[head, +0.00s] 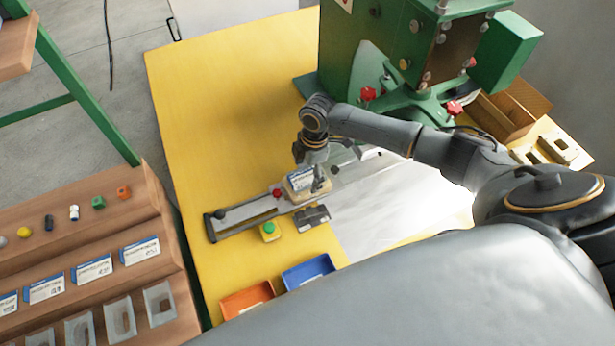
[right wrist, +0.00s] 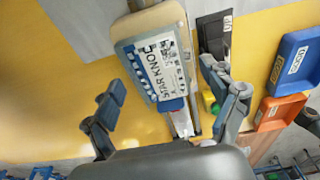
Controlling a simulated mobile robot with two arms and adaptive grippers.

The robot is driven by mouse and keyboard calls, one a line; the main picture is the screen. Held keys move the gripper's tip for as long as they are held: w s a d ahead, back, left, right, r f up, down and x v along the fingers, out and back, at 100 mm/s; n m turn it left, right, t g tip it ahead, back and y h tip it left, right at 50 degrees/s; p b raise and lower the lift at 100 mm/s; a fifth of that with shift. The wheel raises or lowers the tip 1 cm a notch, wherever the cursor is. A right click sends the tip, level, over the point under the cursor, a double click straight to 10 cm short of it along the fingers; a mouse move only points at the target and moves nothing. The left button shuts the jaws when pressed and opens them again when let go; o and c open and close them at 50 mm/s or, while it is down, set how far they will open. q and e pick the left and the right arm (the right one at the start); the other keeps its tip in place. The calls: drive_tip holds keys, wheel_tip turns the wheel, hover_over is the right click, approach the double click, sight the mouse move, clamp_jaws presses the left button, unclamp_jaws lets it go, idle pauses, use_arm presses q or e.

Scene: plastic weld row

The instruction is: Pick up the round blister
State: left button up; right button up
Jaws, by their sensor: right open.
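A tan block (right wrist: 150,20) carries a white-and-blue card marked STAR KNOB (right wrist: 160,65); the card also shows in the head view (head: 300,179). My right gripper (head: 318,180) is over this block. In the right wrist view its two fingers (right wrist: 160,88) are spread wide, with the card between and beyond them and nothing gripped. No round blister is clear to me on the block. Clear, roughly rectangular packs (head: 160,303) stand on the rack at lower left; whether one has a round blister I cannot tell. My left gripper is not in view.
A slide rail (head: 240,216) runs beside a green button box (head: 270,231). Orange (head: 246,299) and blue (head: 308,272) bins stand at the table's front. A green press (head: 400,60) stands behind my right arm. The yellow table (head: 220,110) is clear at back left.

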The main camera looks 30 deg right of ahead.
drive_tip(key=shift+f, duration=0.15)
drive_tip(key=c, duration=1.2)
drive_tip(key=shift+o, duration=0.2)
